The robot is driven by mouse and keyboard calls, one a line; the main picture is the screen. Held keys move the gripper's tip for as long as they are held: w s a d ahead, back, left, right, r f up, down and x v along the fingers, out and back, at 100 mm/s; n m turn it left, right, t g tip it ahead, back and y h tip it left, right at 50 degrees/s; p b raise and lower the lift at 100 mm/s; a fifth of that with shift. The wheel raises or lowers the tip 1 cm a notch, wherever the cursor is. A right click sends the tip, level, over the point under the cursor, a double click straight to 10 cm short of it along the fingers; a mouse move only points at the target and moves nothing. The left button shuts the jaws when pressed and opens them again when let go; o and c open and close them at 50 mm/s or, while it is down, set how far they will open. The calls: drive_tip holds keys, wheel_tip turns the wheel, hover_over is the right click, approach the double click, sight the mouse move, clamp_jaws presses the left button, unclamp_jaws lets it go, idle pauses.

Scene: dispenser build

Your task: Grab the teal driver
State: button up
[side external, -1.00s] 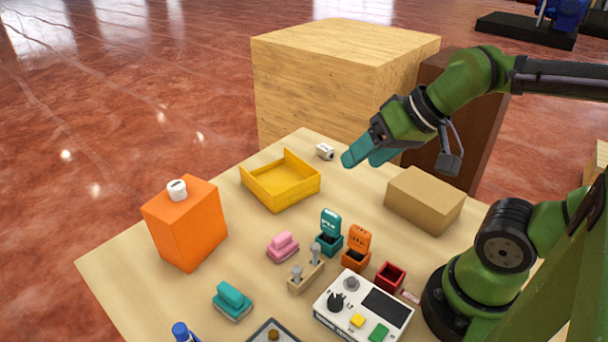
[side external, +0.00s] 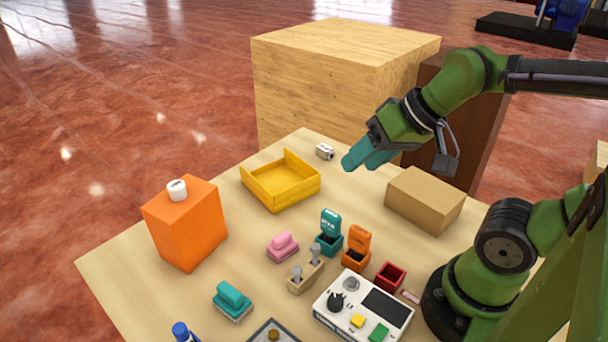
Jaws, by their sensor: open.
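No thing is clearly recognisable as a teal driver. A teal block-like piece with a pale base (side external: 232,300) lies at the table's front left. A small teal open box with a raised, marked lid (side external: 330,232) stands near the middle. A wooden stand (side external: 306,277) beside it holds grey-handled tools. My gripper is up and behind all of these, touching none.
An orange block (side external: 186,228) with a white piece on top stands left. A yellow tray (side external: 281,189), tan box (side external: 424,199), pink piece (side external: 283,246), orange box (side external: 356,250), red box (side external: 390,276) and control panel (side external: 362,308) crowd the table. The left front has bare wood.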

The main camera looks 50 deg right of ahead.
sight(331, 214)
drive_tip(key=w+f+n+g+h, duration=0.2)
drive_tip(key=w+n+g, duration=0.2)
drive_tip(key=w+g, duration=0.3)
wheel_tip(331, 214, down, 12)
drive_tip(key=shift+s+a+r, duration=0.15)
drive_tip(key=f, duration=0.5)
drive_tip(key=shift+s+f, duration=0.1)
drive_tip(key=shift+s, duration=0.15)
clamp_jaws()
